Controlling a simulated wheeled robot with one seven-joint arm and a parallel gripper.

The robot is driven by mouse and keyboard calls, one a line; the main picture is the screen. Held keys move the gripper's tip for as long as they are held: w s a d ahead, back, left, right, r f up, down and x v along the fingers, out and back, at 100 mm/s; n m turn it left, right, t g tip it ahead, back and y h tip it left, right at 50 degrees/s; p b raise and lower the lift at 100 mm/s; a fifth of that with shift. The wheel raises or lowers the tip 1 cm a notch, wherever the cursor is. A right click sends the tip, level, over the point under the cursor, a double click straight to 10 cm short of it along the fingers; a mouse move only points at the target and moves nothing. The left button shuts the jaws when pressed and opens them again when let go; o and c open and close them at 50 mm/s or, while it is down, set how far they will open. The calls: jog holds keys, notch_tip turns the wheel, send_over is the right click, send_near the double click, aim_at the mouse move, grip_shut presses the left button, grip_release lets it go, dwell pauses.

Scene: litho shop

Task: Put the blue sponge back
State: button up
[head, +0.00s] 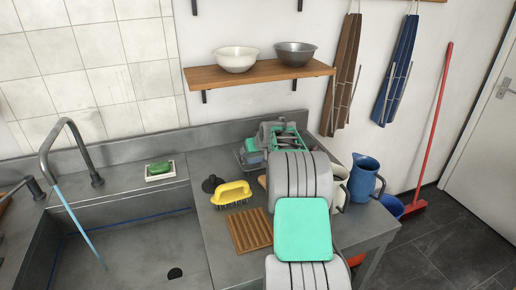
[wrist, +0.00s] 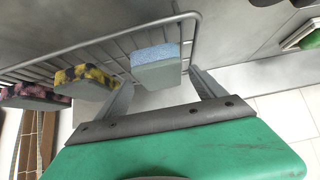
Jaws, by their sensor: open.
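In the wrist view the blue sponge (wrist: 155,56), blue on one face and grey-green on the other, sits at the wire rack (wrist: 110,42). My gripper (wrist: 161,78) is open, with a finger to either side of the sponge's near end. I cannot tell whether the fingers touch it. In the head view my gripper (head: 280,132) is over the rack (head: 240,153) at the back of the counter, and my arm hides much of that spot. A yellow-black sponge (wrist: 88,76) and a pink-black sponge (wrist: 32,95) lie in a row beside the blue one.
A yellow brush (head: 231,192), a dark round stopper (head: 211,184) and a slatted wooden board (head: 249,230) lie left of my arm. A green item sits in a white dish (head: 160,177) by the sink. A blue jug (head: 365,176) stands right. A shelf (head: 260,75) hangs above.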

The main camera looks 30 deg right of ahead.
jog(key=b+v, duration=0.1)
jog(key=v, duration=0.9)
jog(key=s+a+n+g+y, duration=0.1)
jog(key=s+a, duration=0.3)
jog(key=a, duration=0.6)
jog(key=s+a+n+g+y, duration=0.1)
jog(key=s+a, duration=0.3)
jog(key=a, duration=0.5)
jog(key=s+a+f+g, duration=0.1)
jog(key=s+a+f, duration=0.1)
jog(key=s+a, duration=0.2)
jog(key=s+a+f+g, duration=0.1)
jog(key=s+a, duration=0.4)
jog(key=s, duration=0.5)
jog(key=s+a+f+n+g, duration=0.1)
jog(key=s+a+f, duration=0.2)
jog(key=s+a, duration=0.2)
jog(key=shift+s+f+g, duration=0.15)
jog(key=shift+s+f, duration=0.05)
jog(key=shift+s, duration=0.25)
jog(key=shift+s+f+g, duration=0.15)
jog(key=shift+s+f, duration=0.05)
jog(key=shift+s, duration=0.3)
jog(key=shift+w, duration=0.1)
jog(key=shift+c, duration=0.5)
